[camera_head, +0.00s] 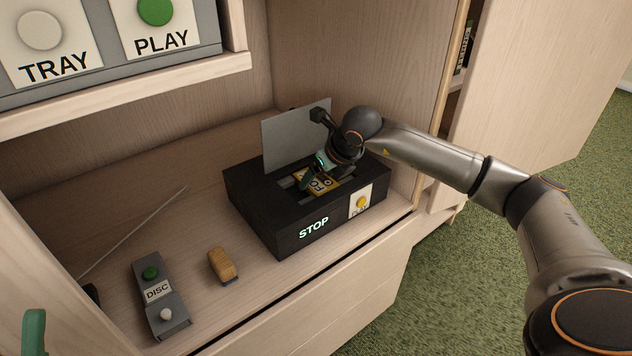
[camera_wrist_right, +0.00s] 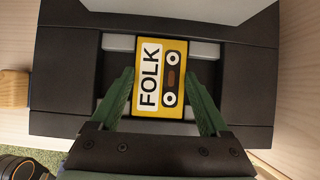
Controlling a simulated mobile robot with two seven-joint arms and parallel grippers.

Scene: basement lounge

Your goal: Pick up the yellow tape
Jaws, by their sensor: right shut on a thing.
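The yellow tape (camera_head: 322,186), labelled FOLK, lies in the open top slot of a black tape deck (camera_head: 265,215). In the right wrist view the tape (camera_wrist_right: 173,55) sits flat between the green fingers of my right gripper (camera_wrist_right: 160,90). My right gripper (camera_head: 314,177) reaches down into the deck and is shut on the tape, partly hiding it in the head view. The deck's grey lid (camera_head: 285,142) stands up behind the slot. A green finger of my left gripper (camera_head: 34,332) shows at the lower left edge; its opening cannot be told.
The deck has a lit STOP sign and a yellow button (camera_head: 361,203). A tan block (camera_head: 222,265) and a grey DISC box (camera_head: 160,295) lie to its left on the shelf. A thin rod (camera_head: 135,232) leans behind. A panel with TRAY and PLAY buttons (camera_head: 110,70) is above.

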